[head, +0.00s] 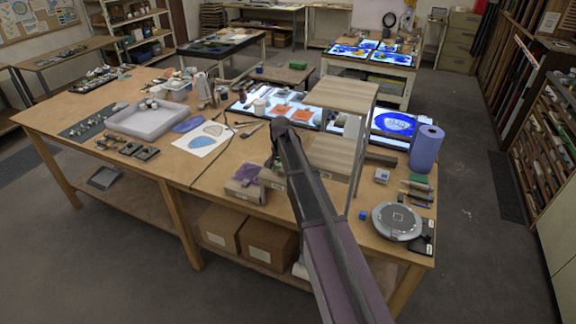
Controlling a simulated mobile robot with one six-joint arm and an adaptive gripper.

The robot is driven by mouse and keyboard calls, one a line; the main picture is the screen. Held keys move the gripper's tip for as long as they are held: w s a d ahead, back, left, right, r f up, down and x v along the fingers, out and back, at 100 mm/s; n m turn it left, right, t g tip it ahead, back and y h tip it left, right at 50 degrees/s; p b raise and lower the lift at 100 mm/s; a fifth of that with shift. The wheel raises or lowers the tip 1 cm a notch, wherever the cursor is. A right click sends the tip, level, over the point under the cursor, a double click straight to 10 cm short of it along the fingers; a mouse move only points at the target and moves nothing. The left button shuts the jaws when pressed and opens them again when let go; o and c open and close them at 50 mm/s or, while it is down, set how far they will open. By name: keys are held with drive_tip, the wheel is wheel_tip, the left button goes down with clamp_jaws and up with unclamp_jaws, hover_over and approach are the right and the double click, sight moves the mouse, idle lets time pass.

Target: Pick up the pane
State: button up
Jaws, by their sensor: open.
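Several flat coloured pieces that look like glass panes lie about; I cannot tell which one is the task's pane. Two orange panes (299,117) lie on a lit light table (245,103) behind my arm. A blue-violet pane (188,125) lies on the wooden table, beside a white sheet (188,146) with pale blue shapes. A purple piece (246,173) rests on a small box near the front edge. My gripper (273,163) is at the end of my dark arm, above the table's middle, just right of and behind the purple piece. It is open; its fingers are small and partly hidden.
A wooden shelf stand (343,95) rises just right of my arm. A blue paper roll (425,150), a round device (397,221) and small tools stand further right. A grey tray (150,127) of jars stands left. Cardboard boxes (267,248) sit underneath.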

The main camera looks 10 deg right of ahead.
clamp_jaws()
idle(0.3)
drive_tip(key=shift+r, duration=0.2)
wheel_tip(320, 180, up, 2)
drive_tip(key=p, duration=0.2)
drive_tip(key=shift+r+p, duration=0.1)
drive_tip(key=shift+p, duration=0.2)
drive_tip(key=shift+r+p, duration=0.85)
drive_tip(key=s+a, duration=1)
drive_tip(key=s, duration=0.4)
drive_tip(key=shift+s+a+f+b, duration=0.3)
drive_tip(key=shift+f+b, duration=0.1)
drive_tip(key=shift+r, duration=0.2)
drive_tip(key=shift+r+p, duration=1.35)
drive_tip(key=shift+p, duration=0.2)
drive_tip(key=shift+f, duration=0.15)
